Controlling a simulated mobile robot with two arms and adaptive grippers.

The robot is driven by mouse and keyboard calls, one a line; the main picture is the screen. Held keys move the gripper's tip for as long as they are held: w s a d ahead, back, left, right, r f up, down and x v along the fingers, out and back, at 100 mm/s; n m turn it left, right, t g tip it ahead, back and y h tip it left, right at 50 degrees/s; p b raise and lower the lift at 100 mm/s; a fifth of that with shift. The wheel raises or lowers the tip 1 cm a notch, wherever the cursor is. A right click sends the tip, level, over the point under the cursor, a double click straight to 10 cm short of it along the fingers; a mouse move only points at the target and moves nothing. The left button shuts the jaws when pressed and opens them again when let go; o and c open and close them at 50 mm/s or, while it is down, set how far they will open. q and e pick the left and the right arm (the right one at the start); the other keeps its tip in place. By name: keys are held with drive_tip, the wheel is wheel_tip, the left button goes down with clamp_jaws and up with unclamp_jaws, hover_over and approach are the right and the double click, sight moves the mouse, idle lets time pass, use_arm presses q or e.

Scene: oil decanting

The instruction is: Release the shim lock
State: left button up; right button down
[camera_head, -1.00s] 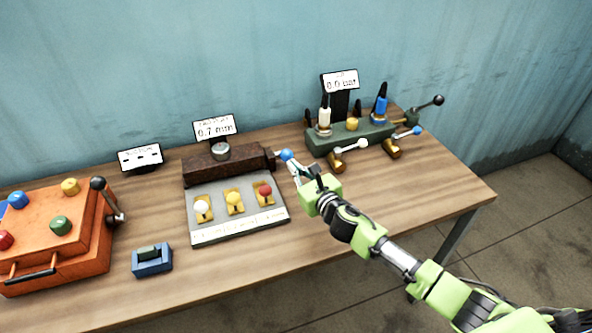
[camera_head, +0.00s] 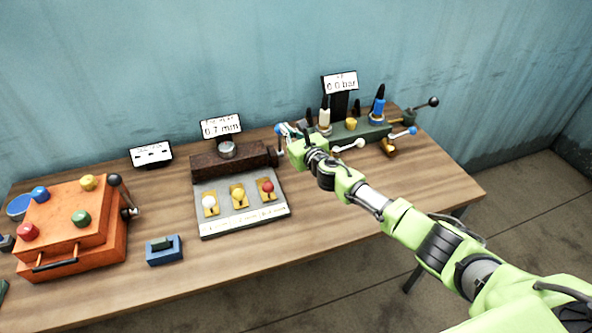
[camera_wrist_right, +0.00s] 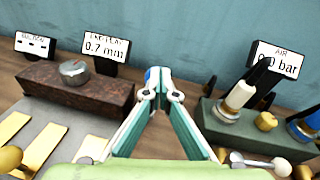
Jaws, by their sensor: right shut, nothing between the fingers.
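The brown shim block (camera_head: 232,164) has a round metal dial (camera_head: 227,150) on top and a small lever at its right end. The lever's blue knob (camera_head: 279,129) shows just past my right gripper (camera_head: 286,132), above and behind the block's end. The gripper's fingertips are closed together at the knob. In the right wrist view the fingertips (camera_wrist_right: 158,84) meet in front of a bit of blue (camera_wrist_right: 153,74), with nothing seen held between them. Whether they touch the knob I cannot tell. The sign (camera_head: 221,127) behind reads 0.7 mm. My left gripper is not in view.
A grey panel (camera_head: 245,221) with white, yellow and red knobs lies in front of the block. A green valve block (camera_head: 362,131) with levers stands close right of my gripper. An orange box (camera_head: 75,230) and blue switch (camera_head: 165,251) are left. The right front table is clear.

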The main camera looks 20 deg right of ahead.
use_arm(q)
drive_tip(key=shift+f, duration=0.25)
use_arm(e)
drive_tip(key=shift+w+r, duration=0.2)
drive_tip(key=shift+w, duration=0.4)
drive_tip(key=shift+w+r, duration=0.2)
drive_tip(key=shift+w, duration=0.4)
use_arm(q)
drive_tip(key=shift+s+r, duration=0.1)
